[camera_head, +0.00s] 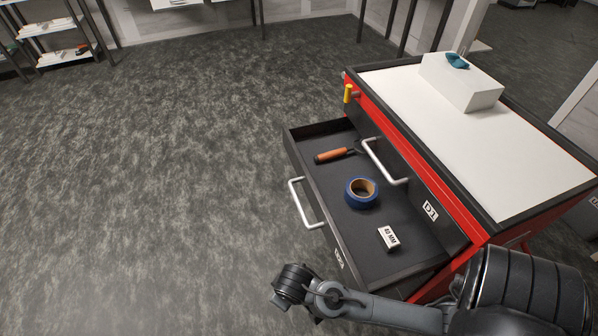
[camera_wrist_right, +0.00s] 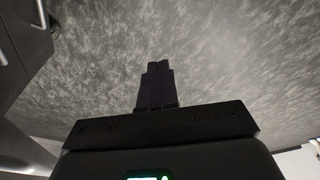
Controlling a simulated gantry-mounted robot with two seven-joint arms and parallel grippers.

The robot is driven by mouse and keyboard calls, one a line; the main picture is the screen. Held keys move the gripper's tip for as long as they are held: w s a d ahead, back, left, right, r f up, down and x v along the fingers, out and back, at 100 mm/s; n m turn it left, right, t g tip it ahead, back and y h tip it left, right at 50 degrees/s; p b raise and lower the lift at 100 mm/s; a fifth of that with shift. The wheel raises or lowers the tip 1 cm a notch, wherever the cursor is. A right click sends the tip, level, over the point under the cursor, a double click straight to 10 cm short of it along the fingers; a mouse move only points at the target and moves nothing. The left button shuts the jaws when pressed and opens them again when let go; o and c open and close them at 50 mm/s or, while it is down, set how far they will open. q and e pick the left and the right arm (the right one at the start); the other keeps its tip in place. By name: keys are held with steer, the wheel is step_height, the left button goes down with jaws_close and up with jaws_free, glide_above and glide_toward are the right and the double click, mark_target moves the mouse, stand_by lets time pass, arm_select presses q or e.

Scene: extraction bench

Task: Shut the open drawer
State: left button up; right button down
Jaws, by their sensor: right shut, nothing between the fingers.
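The open drawer (camera_head: 408,220) is the lower one of a red and black cabinet (camera_head: 470,226). It is pulled out far to the left, and its front carries a white bar handle (camera_head: 305,205). The closed drawer above it is labelled D1 (camera_head: 430,211) and has its own handle (camera_head: 385,165). My right arm comes in from the lower right, in front of the drawer's near corner, with its wrist left of that corner. In the right wrist view my right gripper (camera_wrist_right: 158,68) is shut and empty over the floor. A dark cabinet front shows at upper left there. My left gripper is not in view.
In the drawer lie an orange-handled tool (camera_head: 332,155), a blue tape roll (camera_head: 361,193) and a small white box (camera_head: 388,239). A white block (camera_head: 460,85) with a teal item (camera_head: 457,61) stands on the cabinet's white top. The floor left of the drawer is clear.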

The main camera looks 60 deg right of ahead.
steer(key=w+d+r+m+g+h+p, duration=0.1)
steer(key=w+d+r+m+h+p, duration=0.25)
steer(key=w+d+r+p, duration=0.6)
steer(key=m+g+h+p, duration=0.1)
steer(key=m+h+p, duration=0.3)
steer(key=p, duration=0.6)
glide_toward(304, 186)
steer(key=shift+m+y, duration=0.45)
steer(key=shift+m, duration=0.1)
steer(key=shift+d+r+b+x, duration=0.15)
steer(key=shift+b+x, duration=0.55)
steer(key=shift+x, duration=0.45)
steer(key=shift+d+r+b+x, duration=0.15)
steer(key=shift+b+x, duration=0.55)
steer(key=shift+x, duration=0.45)
